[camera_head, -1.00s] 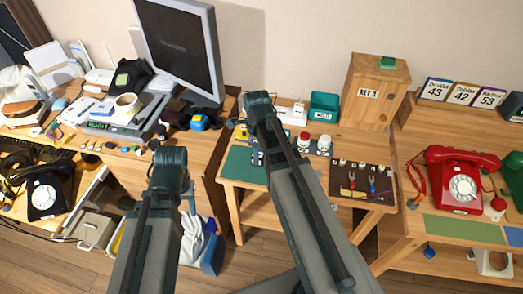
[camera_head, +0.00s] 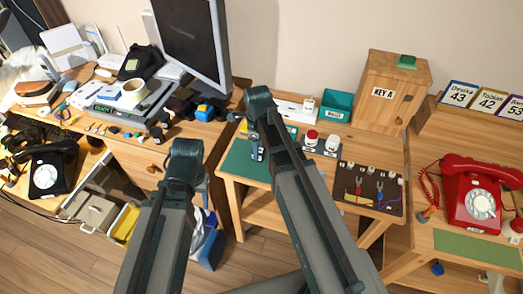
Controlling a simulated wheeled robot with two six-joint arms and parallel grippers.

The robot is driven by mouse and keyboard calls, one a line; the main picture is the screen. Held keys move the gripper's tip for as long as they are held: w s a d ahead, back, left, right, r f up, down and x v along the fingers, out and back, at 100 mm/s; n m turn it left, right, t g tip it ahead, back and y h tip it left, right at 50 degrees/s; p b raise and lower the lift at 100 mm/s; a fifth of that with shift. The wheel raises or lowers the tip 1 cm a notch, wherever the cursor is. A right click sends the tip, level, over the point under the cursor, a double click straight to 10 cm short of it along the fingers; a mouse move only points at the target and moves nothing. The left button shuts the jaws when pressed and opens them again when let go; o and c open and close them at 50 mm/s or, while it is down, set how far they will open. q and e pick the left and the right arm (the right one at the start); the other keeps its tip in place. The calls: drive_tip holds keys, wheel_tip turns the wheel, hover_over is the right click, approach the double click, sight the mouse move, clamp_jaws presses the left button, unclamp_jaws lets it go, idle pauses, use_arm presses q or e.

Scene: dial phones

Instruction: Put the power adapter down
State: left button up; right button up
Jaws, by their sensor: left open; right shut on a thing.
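My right gripper (camera_head: 257,150) hangs low over the green mat (camera_head: 239,166) on the middle table, mostly behind my own arm. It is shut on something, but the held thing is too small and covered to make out. I cannot clearly pick out the power adapter; it may be what the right gripper holds. Whether it touches the mat cannot be told. My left gripper (camera_head: 203,190) is open, partly hidden behind its arm, in front of the left desk and apart from the middle table.
Behind the mat are a white power strip (camera_head: 291,109) with a plug, a teal bin (camera_head: 336,104) and a wooden KEY A box (camera_head: 392,92). A red phone (camera_head: 473,194) stands further right.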

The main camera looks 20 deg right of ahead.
drive_tip(key=shift+a+r, duration=0.1)
drive_tip(key=shift+a, duration=0.05)
drive_tip(key=o, duration=0.5)
drive_tip(key=shift+f, duration=0.25)
drive_tip(key=o, duration=0.5)
drive_tip(key=shift+r, duration=0.1)
